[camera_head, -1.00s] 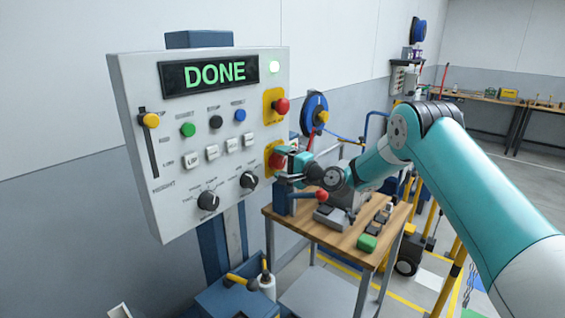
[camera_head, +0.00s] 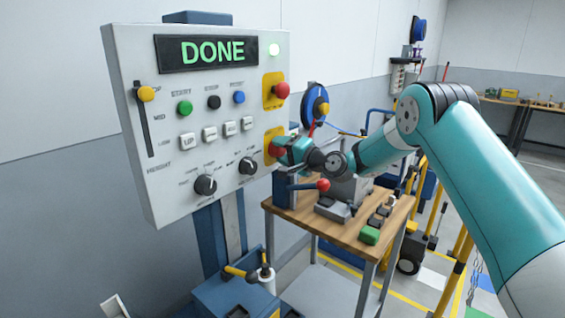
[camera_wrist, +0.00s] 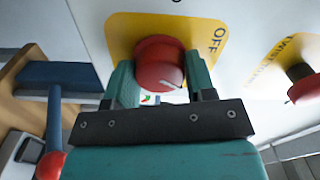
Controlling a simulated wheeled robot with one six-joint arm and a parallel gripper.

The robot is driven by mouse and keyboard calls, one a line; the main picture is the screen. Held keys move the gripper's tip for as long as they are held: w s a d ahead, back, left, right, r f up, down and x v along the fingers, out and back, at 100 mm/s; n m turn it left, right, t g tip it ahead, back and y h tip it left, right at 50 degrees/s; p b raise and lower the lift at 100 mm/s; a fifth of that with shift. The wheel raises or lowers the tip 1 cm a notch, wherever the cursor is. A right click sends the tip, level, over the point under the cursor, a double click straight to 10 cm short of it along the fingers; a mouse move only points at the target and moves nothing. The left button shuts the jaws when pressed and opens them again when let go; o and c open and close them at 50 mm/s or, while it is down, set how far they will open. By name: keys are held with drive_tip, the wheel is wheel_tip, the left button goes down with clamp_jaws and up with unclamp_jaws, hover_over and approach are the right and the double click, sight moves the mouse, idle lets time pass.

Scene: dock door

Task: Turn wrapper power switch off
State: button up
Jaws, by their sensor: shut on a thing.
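The wrapper's control panel (camera_head: 215,150) is a light grey box whose display (camera_head: 206,51) reads DONE in green. The power switch is a red knob (camera_wrist: 158,63) on a yellow plate (camera_wrist: 122,28), with the word OFF readable beside it in the wrist view. In the head view the switch's yellow plate (camera_head: 271,135) is at the panel's lower right edge. My gripper (camera_head: 283,150) is in front of it. In the wrist view my gripper (camera_wrist: 161,82) has its teal fingers on both sides of the red knob, shut on it. The knob's pointer position is hard to tell.
A red emergency-type button (camera_head: 282,90) sits above on its own yellow plate. A wooden table (camera_head: 345,232) with a red-balled lever (camera_head: 323,185) and small parts stands just below my arm.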

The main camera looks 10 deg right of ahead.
drive_tip(key=n+b, duration=0.2)
drive_tip(key=b, duration=0.2)
drive_tip(key=f+n+b, duration=0.1)
drive_tip(key=n+b, duration=0.1)
drive_tip(key=b, duration=0.2)
drive_tip(key=shift+n, duration=0.3)
drive_tip(key=n+b, duration=0.4)
drive_tip(key=b, duration=0.3)
drive_tip(key=shift+r+n, duration=0.1)
drive_tip(key=shift+n, duration=0.2)
drive_tip(key=n+b, duration=0.4)
drive_tip(key=b, duration=0.2)
drive_tip(key=shift+r, duration=0.2)
drive_tip(key=shift+r+n+b, duration=0.15)
drive_tip(key=shift+n+b, duration=0.5)
drive_tip(key=shift+n, duration=0.25)
drive_tip(key=shift+r, duration=0.1)
drive_tip(key=o, duration=0.9)
